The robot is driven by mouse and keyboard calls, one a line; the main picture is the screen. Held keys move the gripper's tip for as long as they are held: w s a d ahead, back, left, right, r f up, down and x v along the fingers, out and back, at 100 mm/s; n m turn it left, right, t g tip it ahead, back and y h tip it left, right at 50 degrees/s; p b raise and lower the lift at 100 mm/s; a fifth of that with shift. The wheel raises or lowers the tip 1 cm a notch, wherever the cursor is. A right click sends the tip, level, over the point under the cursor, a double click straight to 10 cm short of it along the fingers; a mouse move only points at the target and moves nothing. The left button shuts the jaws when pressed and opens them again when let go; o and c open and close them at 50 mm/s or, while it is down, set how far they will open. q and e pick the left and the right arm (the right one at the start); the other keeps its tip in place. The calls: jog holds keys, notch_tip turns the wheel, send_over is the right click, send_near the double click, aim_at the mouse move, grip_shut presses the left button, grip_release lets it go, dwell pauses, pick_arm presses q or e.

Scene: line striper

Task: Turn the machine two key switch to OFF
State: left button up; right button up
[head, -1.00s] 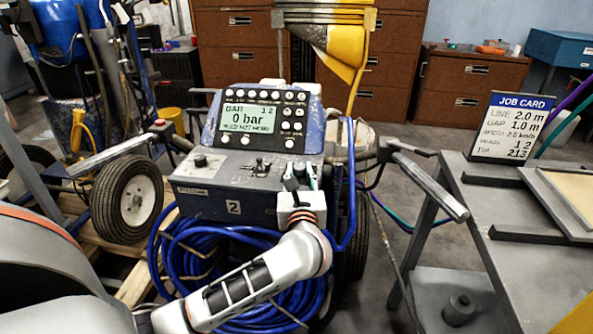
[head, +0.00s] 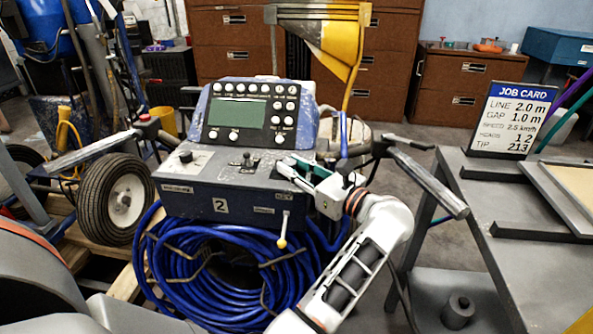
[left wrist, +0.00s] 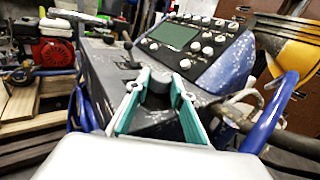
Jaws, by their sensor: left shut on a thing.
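My left gripper (head: 296,168) reaches onto the right part of the machine's top panel. In the left wrist view its teal fingers (left wrist: 157,104) are closed around a short dark knob (left wrist: 157,88), seemingly the key switch. The fingers hide the switch in the head view, and I cannot read its position marks. My right gripper is not in view.
A small toggle lever (head: 247,158) and a round black knob (head: 186,156) sit left of my gripper. A yellow-tipped lever (head: 282,241) hangs at the front above coiled blue hose (head: 190,262). The right handlebar (head: 430,183) is close. A job card (head: 512,120) stands on the right table.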

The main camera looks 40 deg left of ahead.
pick_arm(q)
jog(key=shift+n+g, duration=0.4)
jog(key=shift+g, duration=0.2)
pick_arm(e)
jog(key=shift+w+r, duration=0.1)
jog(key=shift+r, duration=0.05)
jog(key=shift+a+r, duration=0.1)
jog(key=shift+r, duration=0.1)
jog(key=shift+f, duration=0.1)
pick_arm(q)
jog(key=o, duration=1.1)
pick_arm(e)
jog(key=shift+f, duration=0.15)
